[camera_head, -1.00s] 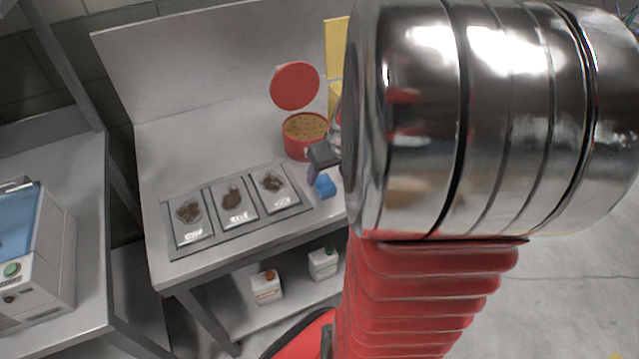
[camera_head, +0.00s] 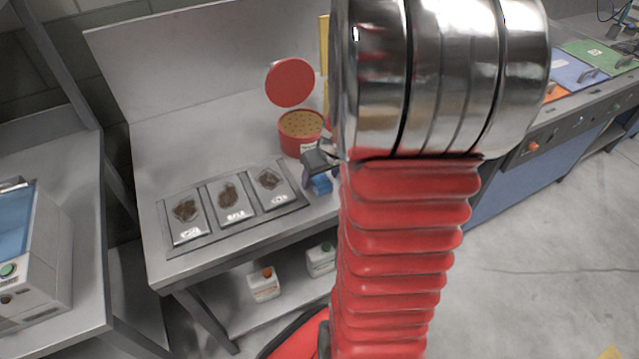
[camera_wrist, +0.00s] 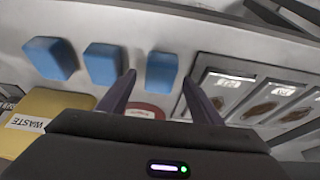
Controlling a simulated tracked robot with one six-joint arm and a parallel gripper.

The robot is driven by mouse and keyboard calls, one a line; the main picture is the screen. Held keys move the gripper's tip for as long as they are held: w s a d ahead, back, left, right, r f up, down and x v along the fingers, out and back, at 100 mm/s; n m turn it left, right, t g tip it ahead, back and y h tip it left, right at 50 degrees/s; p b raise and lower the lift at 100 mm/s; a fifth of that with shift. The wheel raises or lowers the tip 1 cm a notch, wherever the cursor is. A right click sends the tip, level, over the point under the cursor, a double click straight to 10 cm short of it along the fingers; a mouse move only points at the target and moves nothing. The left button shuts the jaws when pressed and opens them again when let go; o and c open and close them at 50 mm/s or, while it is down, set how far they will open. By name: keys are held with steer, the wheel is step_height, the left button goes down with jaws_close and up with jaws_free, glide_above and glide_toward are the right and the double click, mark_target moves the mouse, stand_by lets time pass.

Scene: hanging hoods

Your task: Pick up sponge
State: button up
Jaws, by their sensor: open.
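Three blue sponges lie in a row on the grey table in the wrist view: a left one (camera_wrist: 50,58), a middle one (camera_wrist: 103,64) and a right one (camera_wrist: 161,70). My gripper (camera_wrist: 158,77) is open, and its fingertips show on either side of the right sponge. I cannot tell how far above it they are. In the head view one blue sponge (camera_head: 321,185) shows just below my gripper (camera_head: 316,164); my arm hides the others.
A tray with several brown-filled pouches (camera_head: 231,204) lies left of the sponge. A red tub (camera_head: 299,135) with its lid open stands behind. A yellow waste box (camera_wrist: 45,112) is at left in the wrist view. White bottles (camera_head: 264,284) stand on the lower shelf.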

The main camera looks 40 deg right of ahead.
mark_target(321, 181)
steer(key=shift+c, duration=0.3)
steer(key=c, duration=1.1)
steer(key=shift+r, duration=0.15)
step_height(321, 181, up, 10)
steer(key=shift+f, duration=0.1)
stand_by(0.3)
steer(key=o, duration=0.5)
steer(key=c, duration=0.4)
